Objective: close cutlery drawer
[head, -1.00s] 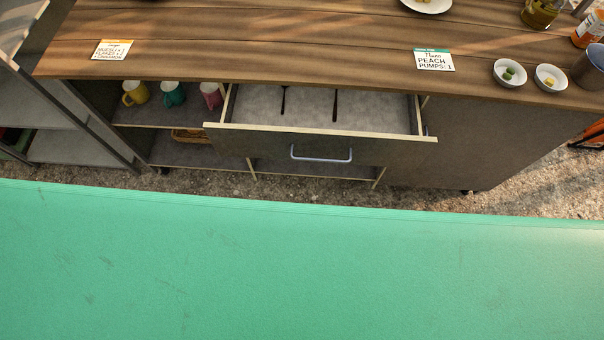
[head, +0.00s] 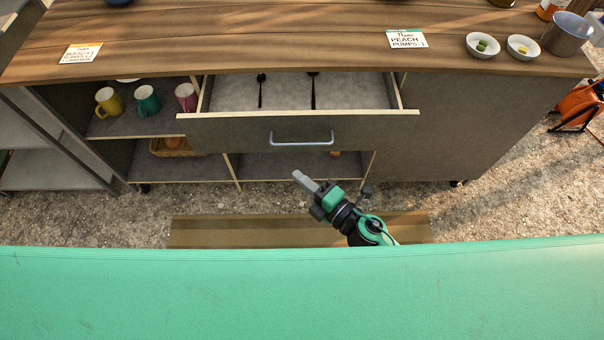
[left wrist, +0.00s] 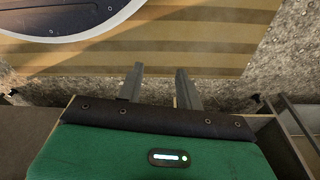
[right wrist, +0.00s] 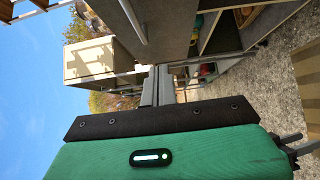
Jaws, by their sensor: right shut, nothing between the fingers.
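The cutlery drawer (head: 345,131) stands open under the wooden counter, with dark cutlery (head: 262,90) lying inside. Its grey bar handle (head: 301,141) is on the front and also shows at the top of the right wrist view (right wrist: 133,20). My right gripper (head: 302,179) is shut and empty, below and apart from the handle in the head view. My left gripper (left wrist: 160,88) is out of the head view; in the left wrist view its fingers are apart with nothing between them.
Mugs (head: 148,98) stand on an open shelf left of the drawer, above a basket (head: 175,147). The counter (head: 250,40) holds cards and small white bowls (head: 482,45). A wooden board (head: 230,231) lies on the gravel. An orange reel (head: 577,106) stands at right.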

